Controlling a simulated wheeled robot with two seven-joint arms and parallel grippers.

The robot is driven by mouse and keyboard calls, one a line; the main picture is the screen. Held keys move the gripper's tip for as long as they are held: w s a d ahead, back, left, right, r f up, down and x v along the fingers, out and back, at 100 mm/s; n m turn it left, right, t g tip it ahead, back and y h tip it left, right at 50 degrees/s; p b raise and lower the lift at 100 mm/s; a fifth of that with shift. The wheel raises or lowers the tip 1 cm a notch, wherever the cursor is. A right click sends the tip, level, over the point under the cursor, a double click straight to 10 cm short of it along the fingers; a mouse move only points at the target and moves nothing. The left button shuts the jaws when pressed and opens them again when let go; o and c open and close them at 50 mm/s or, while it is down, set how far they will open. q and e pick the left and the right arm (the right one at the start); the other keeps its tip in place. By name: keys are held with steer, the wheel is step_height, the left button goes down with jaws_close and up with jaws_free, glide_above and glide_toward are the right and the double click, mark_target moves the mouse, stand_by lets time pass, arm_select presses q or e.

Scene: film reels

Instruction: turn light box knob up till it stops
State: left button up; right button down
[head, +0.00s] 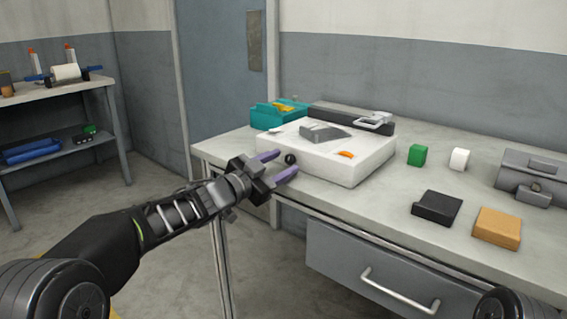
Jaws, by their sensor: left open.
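The light box (345,172) is a white slab near the table's left end. Its knob (290,158) is small, round and dark, on the side facing my arm. My left gripper (282,165) is open with its two purple fingers pointing at that side. In the picture the knob shows between the fingertips; I cannot tell whether they touch it. The knob's setting cannot be read. My right gripper is not in view.
On the light box lie a grey wedge-shaped item (323,132) and an orange piece (346,154). A teal tray (266,117) and a long black device (345,118) stand behind. Green (416,155), black (437,207) and tan (497,228) blocks lie to the right.

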arm_select(q)
steer(key=v, duration=0.6)
steer(key=shift+s+p, duration=0.25)
steer(key=shift+p, duration=0.1)
steer(key=shift+a, duration=0.15)
